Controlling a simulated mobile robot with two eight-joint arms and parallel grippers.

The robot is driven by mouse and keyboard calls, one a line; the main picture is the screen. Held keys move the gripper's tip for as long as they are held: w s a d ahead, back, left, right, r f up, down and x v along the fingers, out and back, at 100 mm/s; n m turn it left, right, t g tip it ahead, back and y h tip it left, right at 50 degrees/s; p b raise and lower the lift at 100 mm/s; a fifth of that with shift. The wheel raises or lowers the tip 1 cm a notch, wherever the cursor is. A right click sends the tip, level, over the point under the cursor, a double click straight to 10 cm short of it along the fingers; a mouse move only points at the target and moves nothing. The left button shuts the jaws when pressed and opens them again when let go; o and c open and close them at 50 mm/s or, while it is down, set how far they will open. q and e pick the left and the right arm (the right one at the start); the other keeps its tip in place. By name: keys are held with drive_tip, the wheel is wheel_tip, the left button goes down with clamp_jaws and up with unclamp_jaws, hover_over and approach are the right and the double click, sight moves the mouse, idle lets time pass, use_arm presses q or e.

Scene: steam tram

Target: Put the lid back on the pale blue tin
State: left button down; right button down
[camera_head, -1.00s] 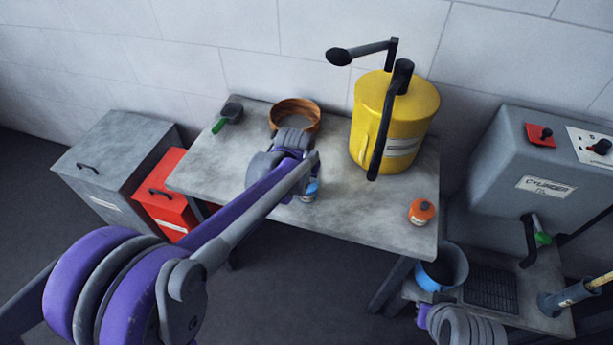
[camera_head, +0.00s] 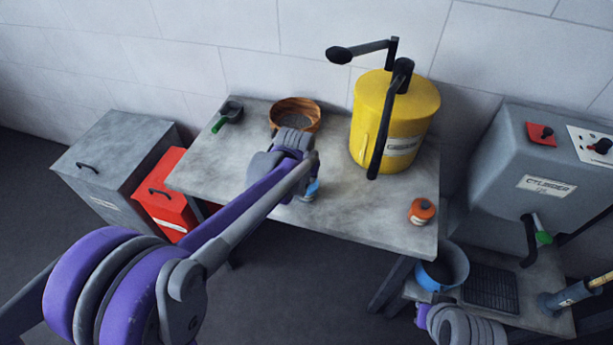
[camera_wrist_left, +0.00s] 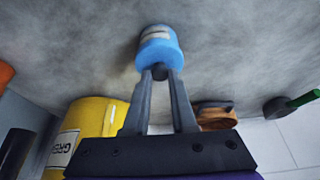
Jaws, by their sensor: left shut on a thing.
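My left gripper (camera_wrist_left: 160,74) is shut on the small dark knob of the blue lid (camera_wrist_left: 158,53) in the left wrist view. Beyond the lid the pale blue tin (camera_wrist_left: 154,33) shows with a light label band, standing on the grey table. Lid and tin line up and look to be touching; I cannot tell whether the lid is fully seated. In the head view the tin and lid (camera_head: 311,190) are a small blue patch at the table's front, mostly hidden by my left wrist. My right gripper is not in view.
On the grey table (camera_head: 365,215) stand a yellow cranked drum (camera_head: 400,105), a wooden bowl (camera_head: 313,115), a green-handled scoop (camera_head: 229,113) and an orange-topped jar (camera_head: 421,211). A red box (camera_head: 165,200) and grey bin stand left. A blue bucket (camera_head: 450,268) is lower right.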

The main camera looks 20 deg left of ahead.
use_arm(q)
drive_tip(key=shift+c, duration=0.9)
unclamp_jaws()
drive_tip(key=shift+r, duration=0.1)
drive_tip(key=shift+r+p, duration=1.85)
drive_tip(key=shift+r, duration=1.6)
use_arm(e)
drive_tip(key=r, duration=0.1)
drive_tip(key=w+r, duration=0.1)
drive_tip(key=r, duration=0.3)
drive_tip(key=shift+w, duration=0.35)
use_arm(q)
clamp_jaws()
